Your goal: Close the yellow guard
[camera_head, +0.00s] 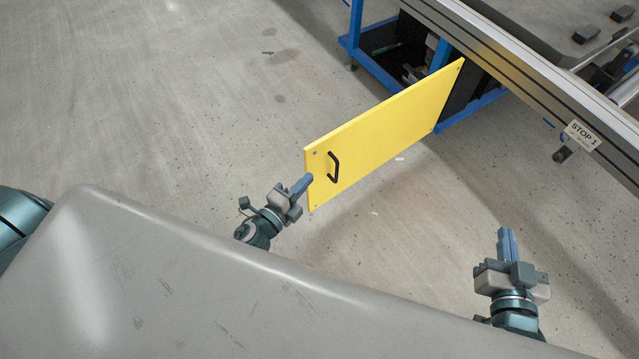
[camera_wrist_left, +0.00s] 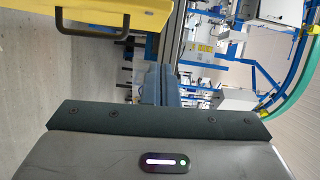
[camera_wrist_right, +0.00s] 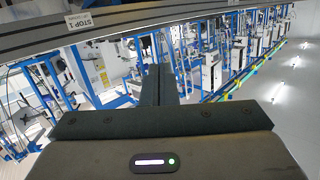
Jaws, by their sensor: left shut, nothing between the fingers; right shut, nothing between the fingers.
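The yellow guard (camera_head: 388,127) is a flat panel that stands swung out from the blue-framed station, at an angle to it. Its far edge is by the frame, and its free edge is toward me. A black handle (camera_head: 334,167) is near the free edge. My left gripper (camera_head: 301,185) is shut and empty, by the free edge near the handle; I cannot tell if it touches. The left wrist view shows part of the guard (camera_wrist_left: 100,12) and its handle (camera_wrist_left: 92,33) at upper left. My right gripper (camera_head: 507,243) is shut and empty, well right of the guard.
A metal rail (camera_head: 520,75) with a "STOP 1" sign (camera_head: 582,135) crosses the upper right. The blue frame (camera_head: 366,60) with dark shelves stands behind the guard. Bare concrete floor (camera_head: 190,100) is clear left of the guard. More blue stations show in the right wrist view.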

